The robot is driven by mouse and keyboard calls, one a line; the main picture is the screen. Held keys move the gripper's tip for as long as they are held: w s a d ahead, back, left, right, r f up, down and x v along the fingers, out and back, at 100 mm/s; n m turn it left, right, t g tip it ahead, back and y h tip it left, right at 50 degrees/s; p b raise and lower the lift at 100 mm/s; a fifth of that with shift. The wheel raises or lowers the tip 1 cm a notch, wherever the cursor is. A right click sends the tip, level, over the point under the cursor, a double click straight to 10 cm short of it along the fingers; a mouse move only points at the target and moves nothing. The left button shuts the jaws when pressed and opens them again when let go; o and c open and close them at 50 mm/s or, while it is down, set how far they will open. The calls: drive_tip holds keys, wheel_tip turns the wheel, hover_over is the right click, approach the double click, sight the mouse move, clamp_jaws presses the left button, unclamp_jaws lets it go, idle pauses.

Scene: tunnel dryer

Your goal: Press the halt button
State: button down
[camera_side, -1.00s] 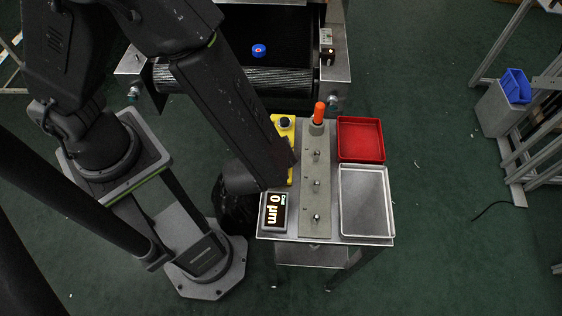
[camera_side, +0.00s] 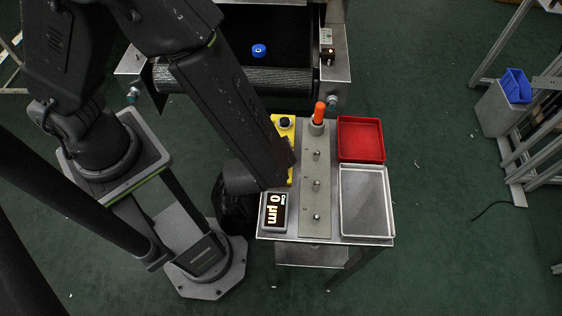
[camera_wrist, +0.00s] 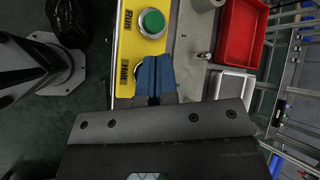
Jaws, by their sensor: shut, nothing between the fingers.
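In the wrist view a yellow control panel (camera_wrist: 127,48) carries a green button (camera_wrist: 151,23) beside the label "Run". A second label, "Halt" (camera_wrist: 123,75), is below it. My gripper (camera_wrist: 152,62) is shut and empty, its blue fingers over the panel beside the Halt label. The halt button is hidden behind the fingers, so I cannot tell whether they touch it. In the side view my arm covers the gripper and most of the yellow panel (camera_side: 276,122); a dark button (camera_side: 285,123) shows at the panel's far end.
The panel is on a small table with a grey peg plate (camera_side: 316,200), an orange-topped post (camera_side: 319,112), a red tray (camera_side: 360,138), a metal tray (camera_side: 367,202) and a display (camera_side: 275,211) reading 0 µm. A blue disc (camera_side: 259,50) is on the dark conveyor (camera_side: 230,30) behind.

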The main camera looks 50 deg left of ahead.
drive_tip(key=shift+f, duration=0.15)
idle(0.5)
drive_tip(key=shift+f, duration=0.3)
drive_tip(key=shift+f, duration=0.4)
idle(0.6)
drive_tip(key=shift+r, duration=0.85)
drive_tip(key=shift+r, duration=2.5)
